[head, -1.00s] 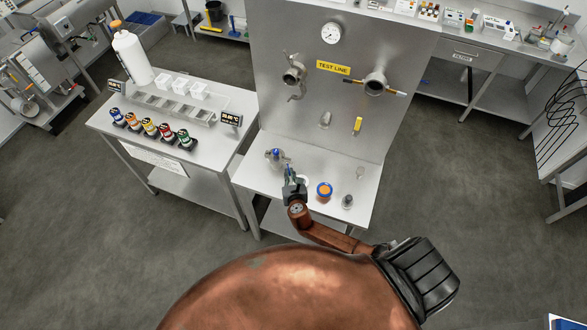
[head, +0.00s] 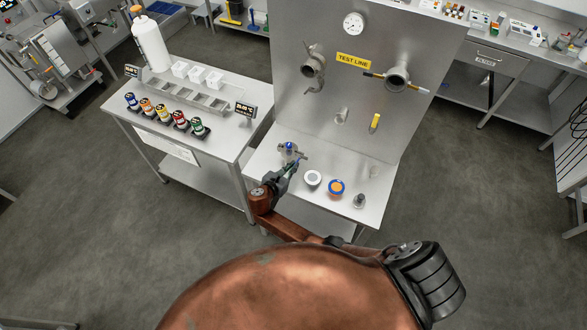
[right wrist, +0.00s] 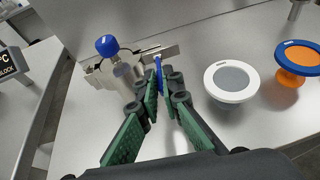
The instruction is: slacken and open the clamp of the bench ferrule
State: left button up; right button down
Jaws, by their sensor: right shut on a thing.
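The bench ferrule (head: 287,148) is a metal fitting with a blue knob on top, standing upright at the left of the small bench. It also shows in the right wrist view (right wrist: 107,46), with its metal clamp (right wrist: 120,75) around it and a metal bar (right wrist: 165,51) reaching right. My right gripper (head: 291,170) is just in front of it. In the right wrist view its green-padded fingers (right wrist: 160,88) are shut on a slim blue piece (right wrist: 158,68) at the clamp's right side. The fingers hide the lower part of that piece. My left gripper is out of view.
On the bench, a white-rimmed grey cup (head: 313,178), a blue-and-orange cup (head: 336,187) and a small metal fitting (head: 359,201) stand right of the gripper. The test-line panel (head: 352,100) rises behind. A table with coloured bottles (head: 165,115) stands left.

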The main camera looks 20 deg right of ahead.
dwell(0.4)
jog(key=c, duration=2.1)
grip_release()
jog(key=shift+w, duration=0.1)
jog(key=v, duration=1.2)
jog(key=shift+r, duration=0.1)
